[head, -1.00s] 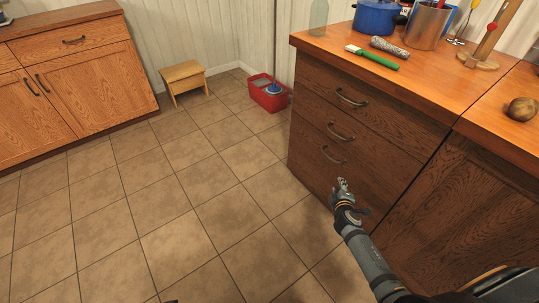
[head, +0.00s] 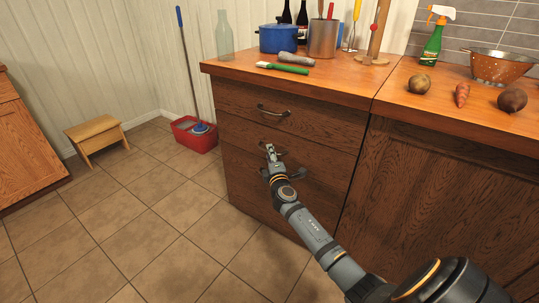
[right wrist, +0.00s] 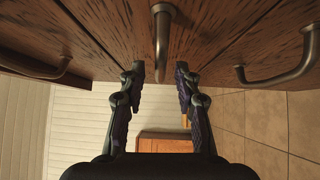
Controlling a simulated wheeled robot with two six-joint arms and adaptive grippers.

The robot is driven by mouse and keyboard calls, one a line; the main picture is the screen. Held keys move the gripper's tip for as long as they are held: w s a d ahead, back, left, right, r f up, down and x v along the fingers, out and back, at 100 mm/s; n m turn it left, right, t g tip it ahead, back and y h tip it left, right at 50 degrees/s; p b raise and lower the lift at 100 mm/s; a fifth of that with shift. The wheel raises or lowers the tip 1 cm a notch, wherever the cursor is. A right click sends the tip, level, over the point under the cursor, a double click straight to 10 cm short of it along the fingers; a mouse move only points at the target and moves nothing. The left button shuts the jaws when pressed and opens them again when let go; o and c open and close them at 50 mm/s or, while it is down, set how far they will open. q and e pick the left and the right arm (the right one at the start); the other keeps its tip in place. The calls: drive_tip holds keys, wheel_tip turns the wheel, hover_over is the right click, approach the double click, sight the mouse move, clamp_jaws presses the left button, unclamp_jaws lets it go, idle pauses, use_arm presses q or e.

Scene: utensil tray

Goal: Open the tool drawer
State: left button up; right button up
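The dark wooden drawer cabinet (head: 245,160) stands under the counter, with its stacked drawers all shut. The pictures do not mark which one is the tool drawer. The top drawer's curved handle (head: 273,112) is clear. My right gripper (head: 269,153) is at the middle drawer's front and partly hides that handle; the lower handle is partly behind my wrist. In the right wrist view the fingers (right wrist: 160,78) are open and empty, with the middle handle (right wrist: 162,38) lined up between them, just beyond the tips. Contact is not visible. My left gripper is out of view.
The counter (head: 340,82) holds a green-handled brush (head: 283,68), a blue pot (head: 280,39), a metal utensil can (head: 322,40) and vegetables. A red bucket (head: 195,137) and a wooden stool (head: 95,138) stand on the floor at left. The tiled floor before the drawers is clear.

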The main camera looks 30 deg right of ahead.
drive_tip(key=shift+x, duration=0.85)
clamp_jaws()
